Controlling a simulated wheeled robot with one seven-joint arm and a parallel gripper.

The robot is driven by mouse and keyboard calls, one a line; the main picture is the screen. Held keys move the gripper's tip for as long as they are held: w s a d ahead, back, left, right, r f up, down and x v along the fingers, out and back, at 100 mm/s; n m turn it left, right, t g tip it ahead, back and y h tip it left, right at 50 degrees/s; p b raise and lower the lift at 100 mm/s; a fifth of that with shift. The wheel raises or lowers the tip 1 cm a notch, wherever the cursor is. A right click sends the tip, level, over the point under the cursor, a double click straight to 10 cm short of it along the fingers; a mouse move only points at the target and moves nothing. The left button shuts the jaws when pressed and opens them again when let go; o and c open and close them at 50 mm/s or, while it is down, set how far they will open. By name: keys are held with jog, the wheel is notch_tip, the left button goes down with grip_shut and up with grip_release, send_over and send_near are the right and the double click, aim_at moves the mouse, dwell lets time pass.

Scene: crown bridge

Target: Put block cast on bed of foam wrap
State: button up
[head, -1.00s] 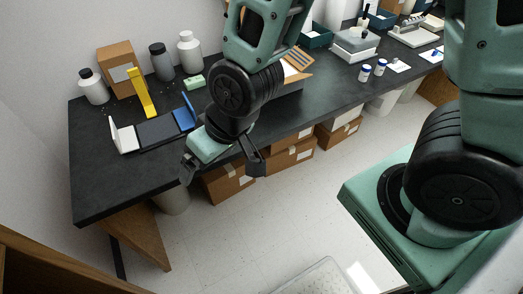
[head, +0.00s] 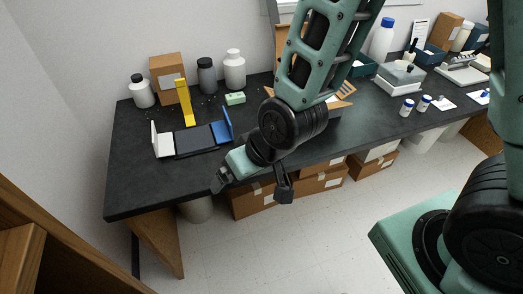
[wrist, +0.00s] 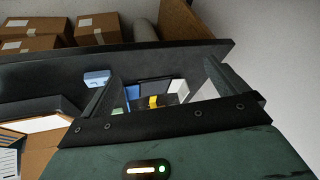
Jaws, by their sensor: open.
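My gripper (head: 252,187) is open and empty, above the bench's front edge in the head view; its two fingers frame the wrist view (wrist: 160,80). A small pale-blue block (wrist: 97,77), perhaps the block cast, lies on the black bench near its front edge, just outside the left finger in the wrist view. My arm seems to hide it in the head view. An open cardboard box (head: 344,92) stands on the bench behind my arm. The wrist view shows its flaps and a white sheet or lining (wrist: 50,123); I cannot tell whether this is the foam wrap.
A dark stand (head: 195,141) with white and blue ends and a yellow upright (head: 185,103) are left of my gripper. Bottles (head: 234,68), a carton (head: 170,78) and a green block (head: 235,98) stand behind. Cartons (head: 320,181) sit under the bench. Bare bench lies front left.

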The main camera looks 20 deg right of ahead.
jog(key=w+d+f+m+t+h, duration=0.4)
jog(key=w+d+f+t, duration=0.2)
jog(key=d+f+t, duration=0.45)
jog(key=shift+g, duration=0.55)
jog(key=b+x, duration=0.2)
jog(key=x, duration=0.2)
jog(key=d+b+x, duration=0.1)
jog(key=b+x, duration=0.1)
jog(key=x, duration=0.1)
jog(key=b+x, duration=0.2)
jog(key=x, duration=0.2)
jog(key=shift+w+d+f, duration=0.2)
jog(key=shift+f, duration=0.15)
jog(key=shift+a+p+x, duration=0.15)
jog(key=shift+p+x, duration=0.15)
jog(key=shift+x, duration=1.2)
jog(key=shift+a+p+x, duration=0.15)
jog(key=shift+p+x, duration=0.1)
jog(key=shift+x, duration=1.25)
jog(key=shift+s+f, duration=0.1)
jog(key=shift+f, duration=0.05)
jog(key=c, duration=1.2)
jog(key=shift+c, duration=0.2)
